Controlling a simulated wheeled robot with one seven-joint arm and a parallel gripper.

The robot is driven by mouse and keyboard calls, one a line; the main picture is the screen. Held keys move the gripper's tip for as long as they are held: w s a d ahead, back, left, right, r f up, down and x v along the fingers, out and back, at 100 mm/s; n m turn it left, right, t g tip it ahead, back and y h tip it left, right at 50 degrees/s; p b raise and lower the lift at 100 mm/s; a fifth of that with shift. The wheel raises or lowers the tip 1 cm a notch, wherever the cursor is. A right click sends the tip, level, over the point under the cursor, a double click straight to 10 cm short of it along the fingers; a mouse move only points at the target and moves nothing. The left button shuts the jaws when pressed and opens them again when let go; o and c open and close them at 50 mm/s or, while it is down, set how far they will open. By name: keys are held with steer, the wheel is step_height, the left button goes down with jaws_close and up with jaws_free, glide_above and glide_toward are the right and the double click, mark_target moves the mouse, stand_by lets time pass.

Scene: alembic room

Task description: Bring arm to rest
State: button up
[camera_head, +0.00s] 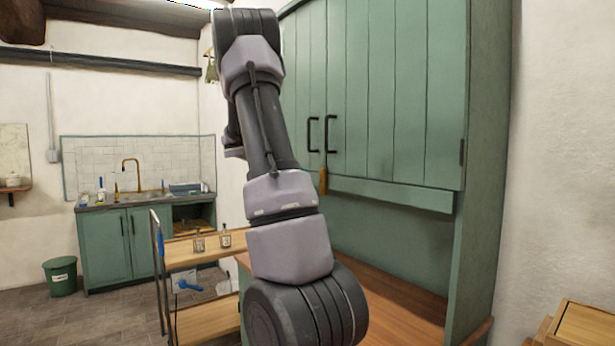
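My arm (287,225) rises through the middle of the head view, grey and black, from the bottom edge to the top. Its upper joint is near the ceiling line, in front of the green cabinet. My gripper is not visible in this view, so I cannot see whether it holds anything.
A tall green cabinet (395,90) with a wooden counter (395,312) stands close behind my arm. A wooden shelf cart (190,252) carries small jars. A sink unit (107,245) and green bin (61,277) are at the back left. Wooden furniture (585,325) is at lower right. Floor shows at left.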

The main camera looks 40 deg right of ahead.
steer(key=shift+a+r, duration=0.2)
steer(key=shift+a, duration=0.3)
steer(key=s+a+n+t+y, duration=0.2)
steer(key=s+a+n+y, duration=0.3)
steer(key=a, duration=0.8)
steer(key=s+a+n+t+y, duration=0.3)
steer(key=s+a+n+y, duration=0.2)
steer(key=s+a, duration=0.4)
steer(key=s+a+n+t+y, duration=0.3)
steer(key=s+a+n+y, duration=0.2)
steer(key=a, duration=1.4)
steer(key=s, duration=0.3)
steer(key=shift+a+r+y, duration=0.15)
steer(key=shift+y, duration=0.15)
